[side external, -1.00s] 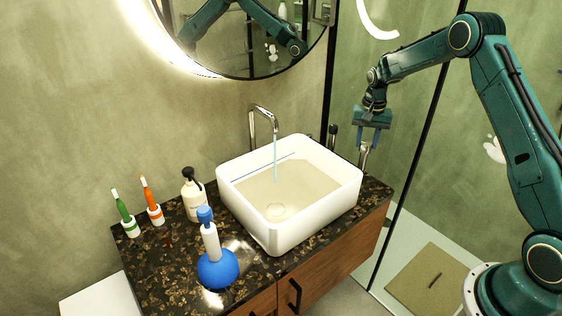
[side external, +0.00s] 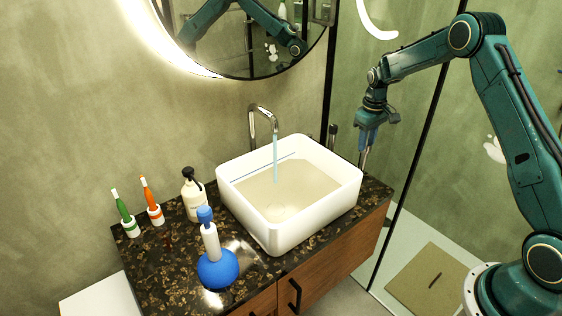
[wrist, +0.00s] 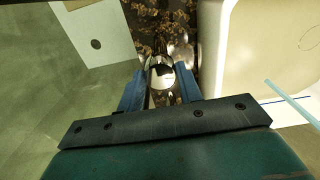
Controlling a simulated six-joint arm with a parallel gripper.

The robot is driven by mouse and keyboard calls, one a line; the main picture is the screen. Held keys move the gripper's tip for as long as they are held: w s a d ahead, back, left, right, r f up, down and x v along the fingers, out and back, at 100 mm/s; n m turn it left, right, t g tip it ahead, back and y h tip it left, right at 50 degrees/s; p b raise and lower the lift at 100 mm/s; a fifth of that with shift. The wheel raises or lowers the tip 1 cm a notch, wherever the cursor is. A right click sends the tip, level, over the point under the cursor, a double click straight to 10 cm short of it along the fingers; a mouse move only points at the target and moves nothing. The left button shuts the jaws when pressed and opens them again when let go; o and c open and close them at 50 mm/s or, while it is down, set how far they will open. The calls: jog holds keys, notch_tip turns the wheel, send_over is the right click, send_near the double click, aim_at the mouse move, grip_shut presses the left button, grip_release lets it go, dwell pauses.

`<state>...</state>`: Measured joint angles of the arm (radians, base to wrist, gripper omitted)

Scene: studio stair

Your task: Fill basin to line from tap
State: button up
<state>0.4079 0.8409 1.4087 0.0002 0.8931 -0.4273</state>
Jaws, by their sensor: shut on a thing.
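The white basin (side external: 300,225) stands on the counter with shallow, pale water (side external: 290,190) in it. A blue line (side external: 262,164) runs along its inner back wall; the water surface looks below it. The chrome tap (side external: 262,108) pours a pale blue stream (side external: 275,160) into the basin, also visible in the wrist view (wrist: 290,103). My gripper (side external: 367,138) is right of the basin, shut on the chrome tap handle (wrist: 163,82). In the wrist view, the handle sits between the blue fingers; the fingers partly hide it.
A dark upright fitting (side external: 333,132) stands behind my gripper. A glass shower panel (side external: 415,150) is to the right.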

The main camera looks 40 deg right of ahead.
jog(key=shift+r+n, duration=0.1)
jog(key=shift+n, duration=0.7)
jog(key=o, duration=1)
jog(key=shift+r, duration=0.1)
notch_tip(320, 180, up, 14)
jog(key=shift+f, duration=0.2)
